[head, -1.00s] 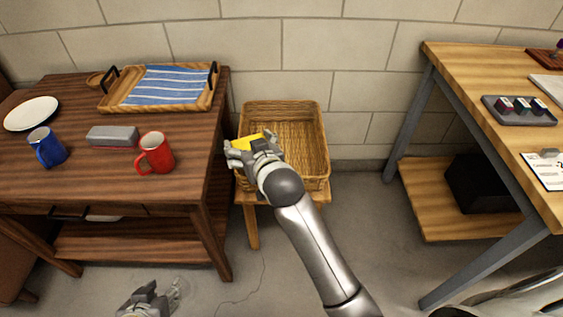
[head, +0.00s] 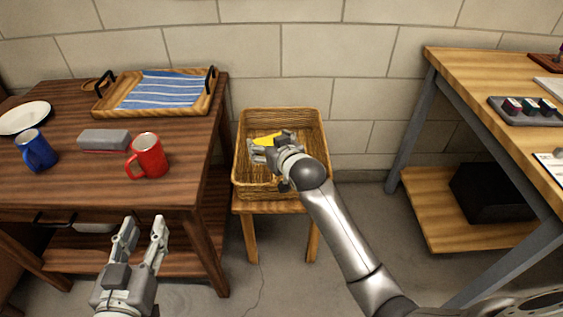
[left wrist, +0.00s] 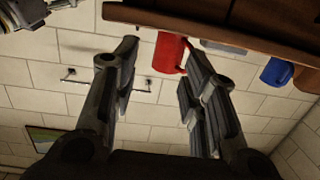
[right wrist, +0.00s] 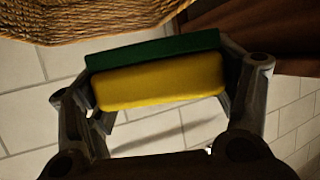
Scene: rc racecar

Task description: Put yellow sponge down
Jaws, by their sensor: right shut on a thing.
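The yellow sponge (head: 266,140) is held by my right gripper (head: 272,146) over the wicker basket, in the head view. In the right wrist view the sponge (right wrist: 160,82) shows a yellow body with a dark green layer, gripped at its two ends by the fingers (right wrist: 165,95). The basket (head: 308,132) stands on a small wooden stool; its weave also shows in the right wrist view (right wrist: 75,18). I cannot tell how far the sponge is above the basket's floor. My left gripper (head: 142,232) is open and empty in front of the dark table.
The dark wooden table (head: 60,185) at left bears a red mug (head: 147,158), a blue mug (head: 37,152), a grey block (head: 104,139), a plate (head: 22,118) and a tray with a striped cloth (head: 165,88). A workbench (head: 490,80) stands at right.

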